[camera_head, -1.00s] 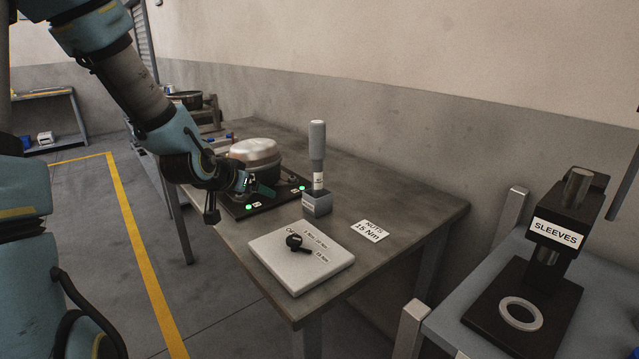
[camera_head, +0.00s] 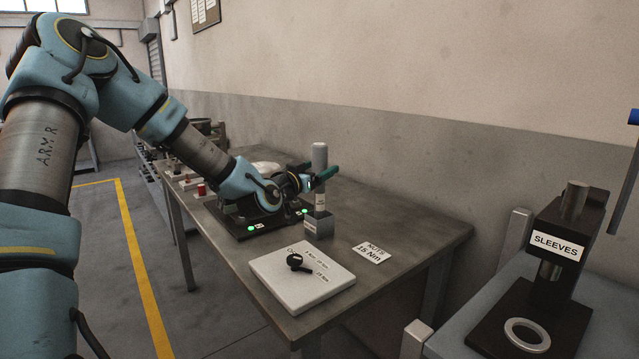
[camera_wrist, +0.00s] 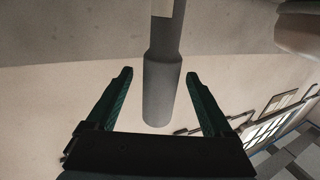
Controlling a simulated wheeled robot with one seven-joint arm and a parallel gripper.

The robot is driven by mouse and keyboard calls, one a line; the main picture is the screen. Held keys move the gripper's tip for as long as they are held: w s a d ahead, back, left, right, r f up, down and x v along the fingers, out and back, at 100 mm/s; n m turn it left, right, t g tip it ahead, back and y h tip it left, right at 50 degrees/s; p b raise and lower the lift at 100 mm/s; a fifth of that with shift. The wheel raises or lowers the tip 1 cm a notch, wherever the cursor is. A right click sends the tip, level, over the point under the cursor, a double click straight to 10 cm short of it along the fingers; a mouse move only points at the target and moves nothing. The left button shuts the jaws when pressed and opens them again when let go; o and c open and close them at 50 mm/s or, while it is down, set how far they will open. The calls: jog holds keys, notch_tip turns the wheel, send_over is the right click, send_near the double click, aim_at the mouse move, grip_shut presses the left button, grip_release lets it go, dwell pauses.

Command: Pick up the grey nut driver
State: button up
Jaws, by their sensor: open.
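The grey nut driver (camera_head: 319,160) stands upright in a small grey block holder (camera_head: 320,226) on the table. In the wrist view its grey handle (camera_wrist: 162,85) shows between the two fingers, with a narrower pale part at the top edge of the picture. My gripper (camera_head: 326,174) is open, with dark green fingers at the height of the handle. In the wrist view my gripper (camera_wrist: 160,76) has a gap on each side of the handle. I cannot tell how deep the handle lies between the fingers.
A white board with a black knob (camera_head: 297,262) lies in front of the holder. A card reading "NUTS 15 Nm" (camera_head: 373,252) lies to its right. A sleeves press (camera_head: 562,243) stands far right.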

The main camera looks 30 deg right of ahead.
jog(key=p+x, duration=0.1)
jog(key=x, duration=0.3)
jog(key=shift+c, duration=0.2)
grip_shut()
dwell(0.5)
jog(key=shift+r, duration=0.1)
